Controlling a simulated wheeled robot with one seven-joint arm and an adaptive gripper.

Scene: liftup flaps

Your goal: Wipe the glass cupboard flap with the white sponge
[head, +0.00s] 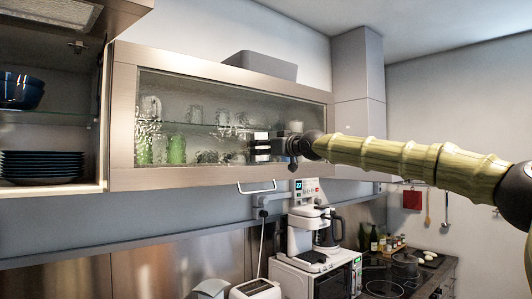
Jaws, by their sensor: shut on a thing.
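The glass cupboard flap (212,110) is a framed, wavy glass panel on the wall cupboard. It hangs down closed, with a bar handle (257,187) below its lower edge. My gripper (260,147) is at the right half of the glass, reached from the right by my arm. It is shut on a small white piece, which appears to be the white sponge (260,136). Most of the sponge is hidden or too small to make out. The gripper is at or very near the glass; I cannot tell whether the sponge touches it.
An open cupboard with dark plates (42,166) and blue bowls (20,91) is at the left. A grey box (260,66) sits on top of the flap cupboard. A coffee machine (309,235) stands on a white microwave (315,275) below. Blurred glasses show behind the flap.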

